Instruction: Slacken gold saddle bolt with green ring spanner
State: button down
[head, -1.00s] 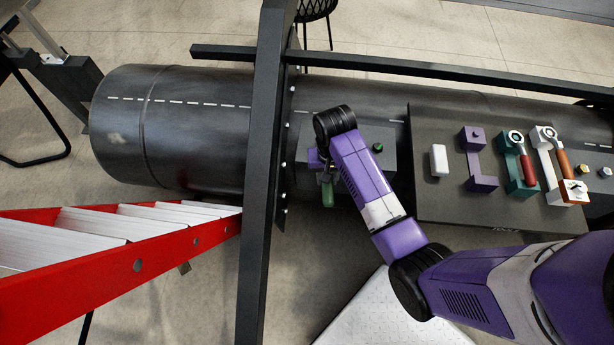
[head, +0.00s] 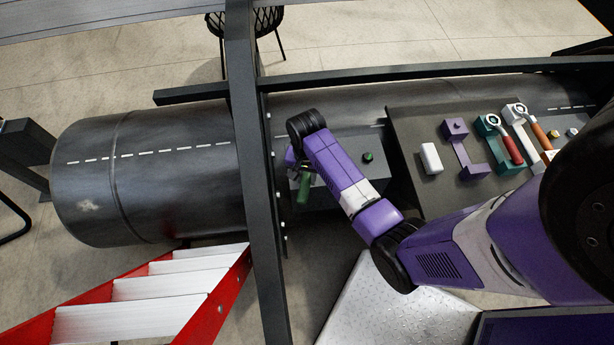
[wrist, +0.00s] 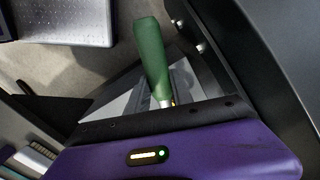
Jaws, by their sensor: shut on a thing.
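The green ring spanner shows its green handle (head: 304,188) below my gripper (head: 298,168) in the head view, beside the dark flange on the pipe. In the wrist view the handle (wrist: 149,55) stands up from the far side of my gripper's dark edge, and its metal shank runs down behind that edge. My gripper is shut on the spanner. A small gold spot (wrist: 173,102) shows by the shank, perhaps part of the gold saddle bolt. The ring end is hidden, so I cannot tell whether it sits on the bolt.
A green bolt (head: 367,157) sits on the saddle plate right of my gripper. A dark tool board (head: 420,197) farther right carries several holders and tools. The dark upright beam (head: 251,130) stands close on the left. A red ladder (head: 222,299) is at lower left.

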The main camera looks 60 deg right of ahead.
jog(key=shift+r+p, duration=0.1)
jog(key=shift+p, duration=0.2)
jog(key=shift+f+b, duration=1.55)
jog(key=shift+f, duration=0.9)
jog(key=shift+f, duration=0.35)
jog(key=shift+p, duration=0.45)
jog(key=shift+f+b, duration=0.75)
jog(key=shift+f, duration=0.3)
dwell(0.4)
jog(key=shift+s+d+n+p, duration=0.15)
jog(key=shift+s+n+p, duration=0.25)
jog(key=shift+n, duration=0.1)
dwell(0.4)
